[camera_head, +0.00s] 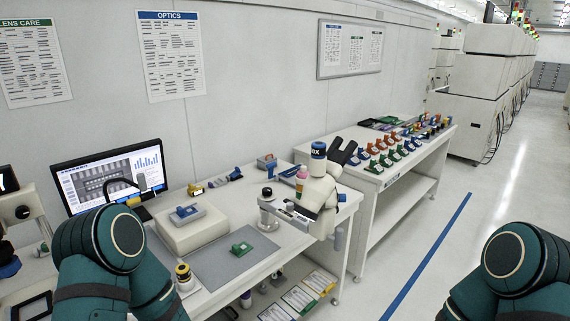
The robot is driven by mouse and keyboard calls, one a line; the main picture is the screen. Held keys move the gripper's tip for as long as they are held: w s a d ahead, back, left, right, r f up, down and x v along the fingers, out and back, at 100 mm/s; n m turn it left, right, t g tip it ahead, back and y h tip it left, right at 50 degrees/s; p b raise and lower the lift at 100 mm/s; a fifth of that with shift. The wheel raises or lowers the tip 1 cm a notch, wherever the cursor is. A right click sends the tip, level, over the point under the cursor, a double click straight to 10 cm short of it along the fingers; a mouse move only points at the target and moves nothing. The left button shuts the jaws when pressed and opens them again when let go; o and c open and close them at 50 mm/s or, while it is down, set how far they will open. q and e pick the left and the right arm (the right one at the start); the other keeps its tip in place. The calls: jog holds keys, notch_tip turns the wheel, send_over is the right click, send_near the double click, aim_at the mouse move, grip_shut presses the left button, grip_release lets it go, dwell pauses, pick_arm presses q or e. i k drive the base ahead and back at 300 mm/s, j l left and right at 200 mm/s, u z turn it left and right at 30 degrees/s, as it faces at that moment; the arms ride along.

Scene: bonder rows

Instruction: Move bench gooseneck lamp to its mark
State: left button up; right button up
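My teal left arm fills the lower left and my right arm the lower right. Neither gripper shows.
The monitor (75,180) stands at the left. A white box (190,236) carries a grey-blue device (186,212). A black-and-yellow cylinder (183,272) stands near the front edge. A microscope (318,190) is at the bench's right end. A second table (420,160) holds several coloured items. The right floor is clear.

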aim_at(142, 197)
jog(key=l+u, duration=0.1)
jog(key=u, duration=0.4)
jog(key=l+u, duration=0.1)
jog(key=u, duration=0.35)
jog(key=l+u, duration=0.1)
jog(key=u, duration=0.4)
